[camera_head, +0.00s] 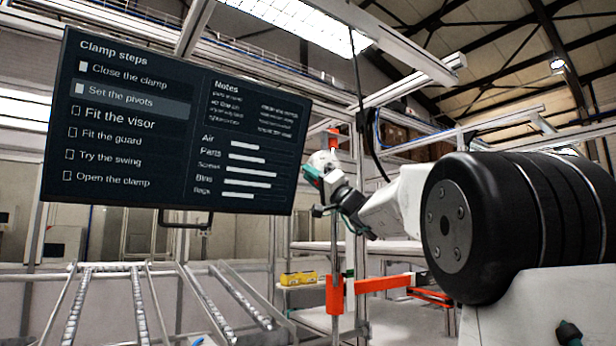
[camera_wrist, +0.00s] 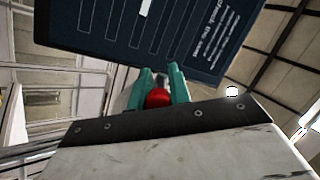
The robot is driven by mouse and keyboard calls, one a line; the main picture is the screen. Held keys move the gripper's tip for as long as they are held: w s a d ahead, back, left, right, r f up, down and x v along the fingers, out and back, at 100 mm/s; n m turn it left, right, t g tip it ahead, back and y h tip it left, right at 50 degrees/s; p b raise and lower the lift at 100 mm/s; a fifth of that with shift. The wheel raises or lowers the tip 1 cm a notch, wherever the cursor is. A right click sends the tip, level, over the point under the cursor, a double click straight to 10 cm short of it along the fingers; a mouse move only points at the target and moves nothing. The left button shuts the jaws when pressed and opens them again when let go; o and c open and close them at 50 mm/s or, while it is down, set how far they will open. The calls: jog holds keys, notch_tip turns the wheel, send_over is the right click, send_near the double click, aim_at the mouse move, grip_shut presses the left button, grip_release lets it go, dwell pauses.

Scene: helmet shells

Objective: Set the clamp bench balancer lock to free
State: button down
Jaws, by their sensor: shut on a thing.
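My gripper (camera_wrist: 160,84) has teal fingers and is shut on a small round red part (camera_wrist: 158,98) in the wrist view. A grey piece shows just beyond the red part, between the fingertips. In the head view my gripper (camera_head: 314,176) is raised in the middle, right of the screen, beside a pale rounded body (camera_head: 323,159) on an upright post. I take the red part to be the balancer lock, but its label and setting cannot be read. The fingers hide part of it.
A dark screen (camera_head: 180,120) listing clamp steps hangs at left, close to my gripper; it also fills the top of the wrist view (camera_wrist: 150,30). An orange jointed bracket (camera_head: 336,295) and yellow boxes (camera_head: 298,279) sit lower down. Roller rails (camera_head: 140,300) are at lower left.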

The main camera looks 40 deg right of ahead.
jog(key=c, duration=1.3)
grip_release()
jog(key=shift+v, duration=3.9)
